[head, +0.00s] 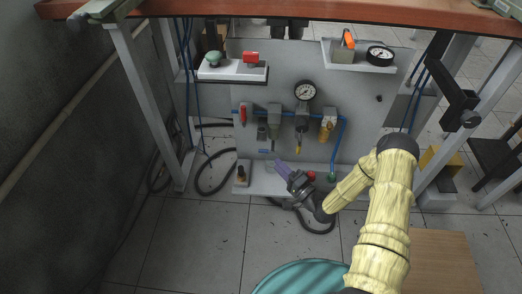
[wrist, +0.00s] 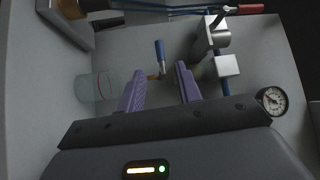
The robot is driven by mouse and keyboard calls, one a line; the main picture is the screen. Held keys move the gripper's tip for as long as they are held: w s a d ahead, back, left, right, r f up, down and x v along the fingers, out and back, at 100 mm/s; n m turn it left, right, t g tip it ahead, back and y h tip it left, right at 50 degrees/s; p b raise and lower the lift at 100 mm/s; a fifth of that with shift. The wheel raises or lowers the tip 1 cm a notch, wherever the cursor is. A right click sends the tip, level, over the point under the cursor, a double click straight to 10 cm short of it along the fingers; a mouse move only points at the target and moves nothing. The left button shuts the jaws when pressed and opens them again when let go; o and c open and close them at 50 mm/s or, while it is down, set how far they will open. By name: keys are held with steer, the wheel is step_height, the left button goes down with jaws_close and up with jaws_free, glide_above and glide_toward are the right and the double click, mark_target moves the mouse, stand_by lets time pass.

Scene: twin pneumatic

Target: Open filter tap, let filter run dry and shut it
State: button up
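A small blue tap lever (wrist: 160,50) with a brassy fitting shows in the wrist view, beyond the gap between my fingers; it looks apart from them. In the head view a blue lever (head: 264,151) sits below the filter unit (head: 274,117) on the grey panel. My gripper (wrist: 162,92) has two purple fingers spread apart with nothing between them. In the head view my gripper (head: 279,166) is low in front of the panel, just below the blue lever. A clear cup with a red line (wrist: 96,88) stands left of my fingers in the wrist view. The filter's water level cannot be made out.
A pressure gauge (head: 305,91), a red-handled valve (head: 243,115) and a yellowish unit (head: 327,125) are on the panel. A low white shelf (head: 252,184) runs along its bottom. Black hoses (head: 212,188) lie on the floor. A teal round object (head: 300,278) is in front.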

steer(key=b+x, duration=0.3)
steer(key=x, duration=0.8)
steer(key=shift+d, duration=0.15)
jaws_close()
